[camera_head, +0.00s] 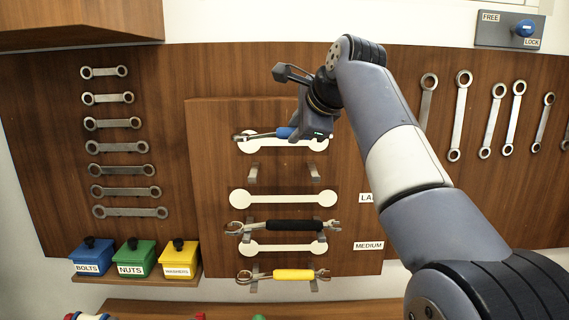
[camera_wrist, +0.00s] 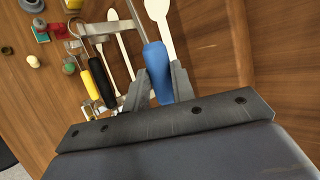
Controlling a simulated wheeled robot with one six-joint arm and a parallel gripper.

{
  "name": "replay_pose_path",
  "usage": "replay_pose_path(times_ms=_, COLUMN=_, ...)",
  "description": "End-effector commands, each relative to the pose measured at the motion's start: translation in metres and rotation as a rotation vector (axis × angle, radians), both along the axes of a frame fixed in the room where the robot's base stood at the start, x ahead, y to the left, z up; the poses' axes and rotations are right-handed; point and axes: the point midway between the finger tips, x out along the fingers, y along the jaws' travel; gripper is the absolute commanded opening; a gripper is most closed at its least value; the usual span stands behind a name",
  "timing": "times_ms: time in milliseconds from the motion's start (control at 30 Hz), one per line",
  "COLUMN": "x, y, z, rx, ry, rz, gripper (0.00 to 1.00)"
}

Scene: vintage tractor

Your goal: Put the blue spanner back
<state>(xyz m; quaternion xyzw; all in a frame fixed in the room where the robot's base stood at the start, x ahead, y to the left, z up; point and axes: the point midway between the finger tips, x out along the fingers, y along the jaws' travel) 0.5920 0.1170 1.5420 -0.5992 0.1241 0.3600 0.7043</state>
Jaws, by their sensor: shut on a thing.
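The blue spanner (camera_head: 285,133) is in my gripper (camera_head: 298,131), in front of the top white spanner outline (camera_head: 243,146) on the wooden board. It lies roughly level, its metal end toward the left. In the wrist view my gripper (camera_wrist: 157,88) is shut around the blue handle of the spanner (camera_wrist: 157,68). Below the outline, a pair of empty metal hooks (camera_head: 253,173) (camera_head: 315,174) sticks out. I cannot tell the exact gap between the spanner and the board.
A black-handled spanner (camera_head: 292,225) and a yellow-handled spanner (camera_head: 293,274) hang on lower hooks. Ring spanners hang at left (camera_head: 107,124) and right (camera_head: 460,115). Blue (camera_head: 91,258), green (camera_head: 134,260) and yellow (camera_head: 178,261) boxes stand on a shelf at lower left.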

Motion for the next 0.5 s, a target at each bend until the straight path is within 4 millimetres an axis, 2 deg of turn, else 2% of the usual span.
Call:
replay_pose_path(times_ms=133, x=-0.001, y=0.000, z=-0.019, rx=0.001, ry=0.001, rz=0.000, gripper=0.00)
replay_pose_path(times_ms=367, x=0.000, y=0.000, z=-0.033, rx=0.001, ry=-0.002, rz=-0.001, gripper=0.00)
replay_pose_path(times_ms=500, x=0.000, y=0.000, z=-0.049, rx=0.000, ry=0.001, rz=0.000, gripper=0.00)
